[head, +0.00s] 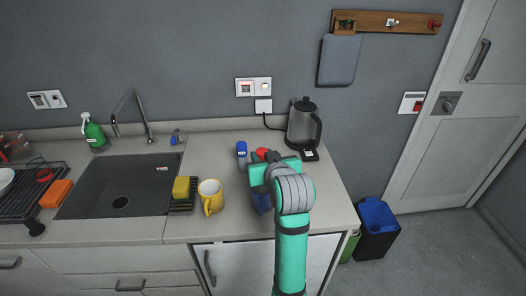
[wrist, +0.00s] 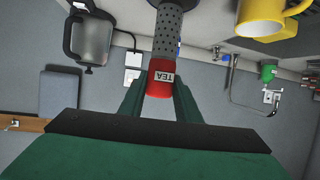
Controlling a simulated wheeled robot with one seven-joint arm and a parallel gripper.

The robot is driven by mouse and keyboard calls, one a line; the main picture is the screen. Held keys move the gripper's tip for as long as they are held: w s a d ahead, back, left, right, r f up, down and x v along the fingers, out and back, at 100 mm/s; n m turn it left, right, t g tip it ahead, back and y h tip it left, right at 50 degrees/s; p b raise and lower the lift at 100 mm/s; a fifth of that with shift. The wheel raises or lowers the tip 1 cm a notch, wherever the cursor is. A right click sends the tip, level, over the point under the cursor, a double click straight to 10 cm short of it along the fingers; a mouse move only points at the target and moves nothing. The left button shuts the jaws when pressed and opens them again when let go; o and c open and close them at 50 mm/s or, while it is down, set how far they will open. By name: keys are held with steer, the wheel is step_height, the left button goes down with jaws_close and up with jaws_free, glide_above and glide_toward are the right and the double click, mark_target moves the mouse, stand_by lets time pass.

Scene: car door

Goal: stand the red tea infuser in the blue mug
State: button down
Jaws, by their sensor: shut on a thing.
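The red tea infuser (wrist: 158,84) has a red, TEA-labelled handle and a dark perforated tube. My gripper (wrist: 161,92) is shut on the handle, one finger on each side. The wrist view is upside down, so the tube points downward; its far end is cut off by the frame edge. In the head view, the infuser's red top (head: 262,153) shows just beyond my gripper (head: 264,160). The blue mug (head: 260,201) stands on the counter and is mostly hidden behind my gripper and arm. I cannot tell whether the tube touches it.
A yellow mug (head: 210,197) and a sponge (head: 181,187) stand left of my arm. A blue-topped container (head: 242,153) is close left of the infuser. A kettle (head: 303,126) stands behind right. The sink (head: 118,185) is further left.

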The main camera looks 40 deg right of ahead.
steer(key=shift+f, duration=2.85)
steer(key=c, duration=1.2)
jaws_free()
steer(key=shift+s, duration=0.1)
steer(key=v, duration=1)
steer(key=shift+s+r, duration=0.15)
steer(key=shift+s, duration=0.05)
